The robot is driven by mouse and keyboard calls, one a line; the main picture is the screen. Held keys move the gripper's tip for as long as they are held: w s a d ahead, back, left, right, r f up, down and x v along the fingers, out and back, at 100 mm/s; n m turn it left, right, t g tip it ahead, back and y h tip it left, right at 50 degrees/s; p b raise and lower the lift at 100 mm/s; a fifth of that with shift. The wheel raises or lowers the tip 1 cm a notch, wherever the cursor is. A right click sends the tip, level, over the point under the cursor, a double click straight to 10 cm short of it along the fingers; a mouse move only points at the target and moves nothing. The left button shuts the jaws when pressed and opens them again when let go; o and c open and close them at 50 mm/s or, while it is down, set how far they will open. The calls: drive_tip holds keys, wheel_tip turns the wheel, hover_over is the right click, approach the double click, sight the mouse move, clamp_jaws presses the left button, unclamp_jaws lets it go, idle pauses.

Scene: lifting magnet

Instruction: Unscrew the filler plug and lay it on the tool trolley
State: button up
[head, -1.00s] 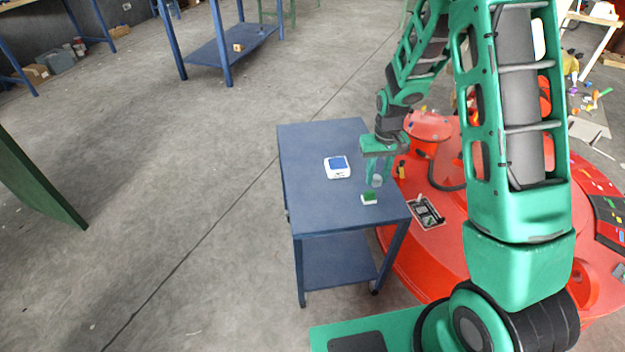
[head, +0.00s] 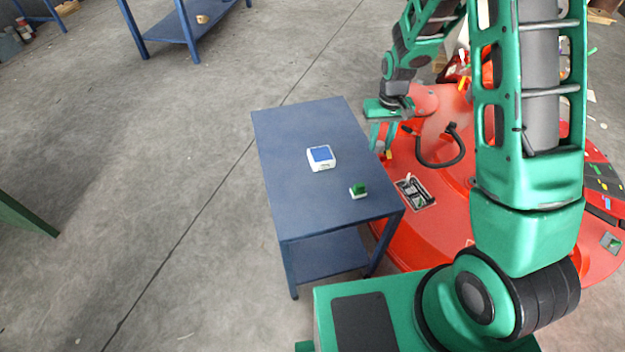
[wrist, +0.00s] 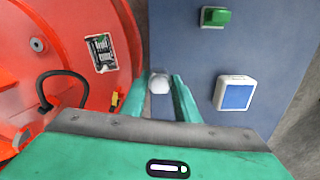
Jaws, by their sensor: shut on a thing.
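My gripper (head: 381,146) is shut on a small pale round piece, the filler plug (wrist: 159,83), which sits between the fingertips in the wrist view. In the head view the plug is small and partly hidden by the fingers. The tool trolley (head: 290,205) is a blue table with a lower shelf. In the head view the gripper appears just right of the trolley's right edge, above the red machine side. In the wrist view the plug appears in front of the trolley top, close to its edge. I cannot tell its height.
A white box with a blue top (head: 321,158) and a green-and-white block (head: 358,191) stand on the trolley. The red round machine (head: 440,225) with a black hose (head: 440,165) lies right of it. The trolley's front left top is clear.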

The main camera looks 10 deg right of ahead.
drive_tip(key=shift+a, duration=0.4)
drive_tip(key=s+a+n, duration=0.4)
drive_tip(key=a+n, duration=0.7)
drive_tip(key=a, duration=0.1)
drive_tip(key=n, duration=1.3)
hover_over(307, 205)
drive_tip(key=shift+a+r, duration=0.1)
drive_tip(key=shift+r, duration=0.05)
drive_tip(key=shift+m, duration=0.4)
drive_tip(key=shift+f, duration=2)
drive_tip(key=shift+f, duration=1.45)
